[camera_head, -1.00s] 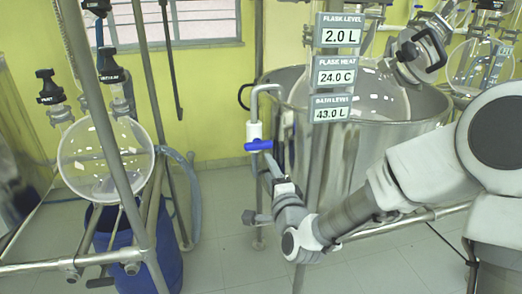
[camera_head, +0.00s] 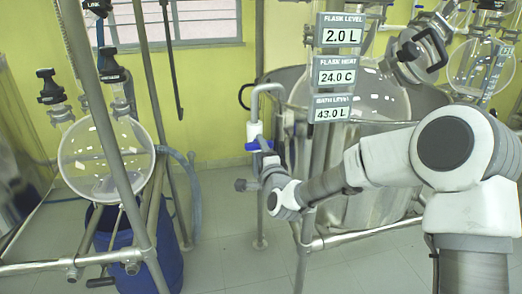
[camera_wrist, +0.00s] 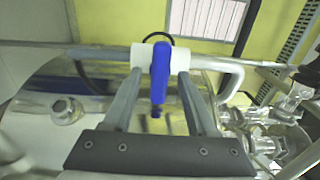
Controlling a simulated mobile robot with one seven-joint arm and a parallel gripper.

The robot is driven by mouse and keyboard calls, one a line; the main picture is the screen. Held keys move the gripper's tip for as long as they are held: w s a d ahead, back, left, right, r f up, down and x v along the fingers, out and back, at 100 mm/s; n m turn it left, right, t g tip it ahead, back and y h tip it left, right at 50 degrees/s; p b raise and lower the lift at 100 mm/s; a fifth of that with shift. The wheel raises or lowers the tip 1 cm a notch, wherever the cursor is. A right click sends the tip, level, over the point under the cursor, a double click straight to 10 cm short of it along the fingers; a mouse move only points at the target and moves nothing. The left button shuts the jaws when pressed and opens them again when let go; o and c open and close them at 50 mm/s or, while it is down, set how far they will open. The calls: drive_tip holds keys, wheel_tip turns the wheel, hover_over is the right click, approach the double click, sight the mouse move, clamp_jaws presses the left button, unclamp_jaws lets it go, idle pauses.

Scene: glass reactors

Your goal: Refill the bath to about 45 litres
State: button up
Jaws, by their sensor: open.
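The steel bath (camera_head: 375,207) stands at right behind my arm. Its bath level sign (camera_head: 331,108) reads 43.0 L. A pipe with a white valve body and a blue valve handle (camera_head: 257,145) comes down at the bath's left side. In the wrist view the blue handle (camera_wrist: 160,75) lies between my two fingers, in line with them. My gripper (camera_wrist: 160,85) is open, with a finger on each side of the handle and a gap to it. In the head view my gripper (camera_head: 266,160) is just below the valve, partly hidden by my wrist.
Signs show flask level (camera_head: 340,30) 2.0 L and flask heat (camera_head: 337,72) 24.0 C. A round glass flask (camera_head: 105,160) hangs in a metal frame at left, over a blue drum (camera_head: 160,262). Frame rails cross in front of the bath. The floor between is clear.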

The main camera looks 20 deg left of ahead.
clamp_jaws()
drive_tip(key=shift+f+n+b, duration=0.1)
drive_tip(key=shift+n+b, duration=0.3)
drive_tip(key=shift+b, duration=0.1)
drive_tip(key=shift+n+b, duration=2.6)
drive_tip(key=shift+b, duration=0.2)
unclamp_jaws()
